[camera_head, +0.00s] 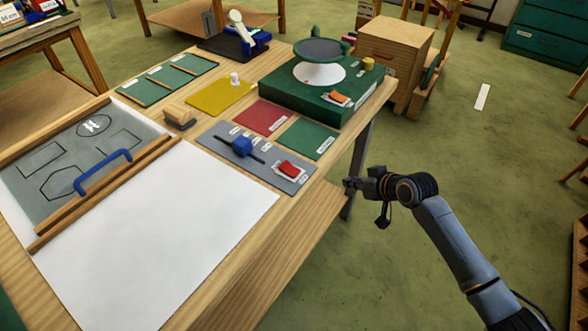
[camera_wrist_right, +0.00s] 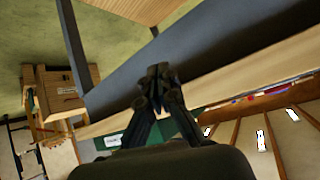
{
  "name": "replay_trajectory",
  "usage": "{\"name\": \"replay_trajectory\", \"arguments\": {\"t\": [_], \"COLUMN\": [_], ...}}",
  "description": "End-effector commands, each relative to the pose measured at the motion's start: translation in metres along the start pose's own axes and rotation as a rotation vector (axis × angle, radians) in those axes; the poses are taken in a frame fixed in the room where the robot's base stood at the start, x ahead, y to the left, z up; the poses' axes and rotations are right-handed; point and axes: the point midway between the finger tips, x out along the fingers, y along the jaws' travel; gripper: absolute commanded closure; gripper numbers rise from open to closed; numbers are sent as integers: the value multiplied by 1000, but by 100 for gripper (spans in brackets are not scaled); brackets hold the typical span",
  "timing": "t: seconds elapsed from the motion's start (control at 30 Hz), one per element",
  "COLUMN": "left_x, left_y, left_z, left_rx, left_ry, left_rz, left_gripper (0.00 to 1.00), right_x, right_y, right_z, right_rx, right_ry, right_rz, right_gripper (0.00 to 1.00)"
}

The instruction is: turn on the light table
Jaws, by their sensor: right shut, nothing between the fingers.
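The light table appears to be the broad white panel (camera_head: 150,240) set in the workbench at lower left; it looks plain white. Beside it a grey control strip (camera_head: 216,140) carries a blue knob (camera_head: 242,147) on a dark slot and a red rocker switch (camera_head: 289,169) near its right end. My right gripper (camera_head: 350,184) is off the bench's right edge, to the right of the red switch and apart from it. In the right wrist view its fingers (camera_wrist_right: 157,76) are together and empty, close to the bench's edge. My left gripper is out of view.
A green box (camera_head: 300,103) with an orange switch (camera_head: 340,98) and a round dark-topped stand (camera_head: 320,52) is at the bench's far right. A blue handle (camera_head: 103,172) lies left. A wooden crate (camera_head: 394,45) stands behind.

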Motion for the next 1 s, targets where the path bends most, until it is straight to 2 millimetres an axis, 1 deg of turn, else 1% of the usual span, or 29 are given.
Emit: {"name": "replay_trajectory", "arguments": {"t": [0.03, 0.07, 0.1, 0.13, 0.2, 0.23, 0.3, 0.37, 0.5, 0.77, 0.87, 1.0], "left_x": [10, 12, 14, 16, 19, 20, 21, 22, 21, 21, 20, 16], "left_y": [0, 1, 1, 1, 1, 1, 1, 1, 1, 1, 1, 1], "left_z": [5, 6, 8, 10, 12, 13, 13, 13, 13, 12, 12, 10], "left_rx": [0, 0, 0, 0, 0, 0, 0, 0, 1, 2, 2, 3], "left_ry": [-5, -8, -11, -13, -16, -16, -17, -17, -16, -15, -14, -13], "left_rz": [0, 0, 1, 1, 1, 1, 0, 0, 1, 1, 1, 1], "left_gripper": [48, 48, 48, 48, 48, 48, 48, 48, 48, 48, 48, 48], "right_x": [-20, -33, -50, -62, -86, -94, -109, -118, -123, -122, -117, -98], "right_y": [-20, -33, -51, -63, -88, -97, -112, -120, -125, -125, -127, -134], "right_z": [-39, -57, -76, -87, -103, -107, -112, -115, -116, -116, -117, -118], "right_rx": [-73, -110, -161, -197, -270, -296, -344, -370, -387, -384, -383, -380], "right_ry": [42, 56, 69, 76, 85, 86, 86, 84, 83, 84, 84, 83], "right_rz": [-54, -88, -130, -157, -210, -228, -259, -275, -287, -287, -288, -290], "right_gripper": [100, 100, 100, 100, 100, 100, 100, 100, 100, 100, 100, 100]}}
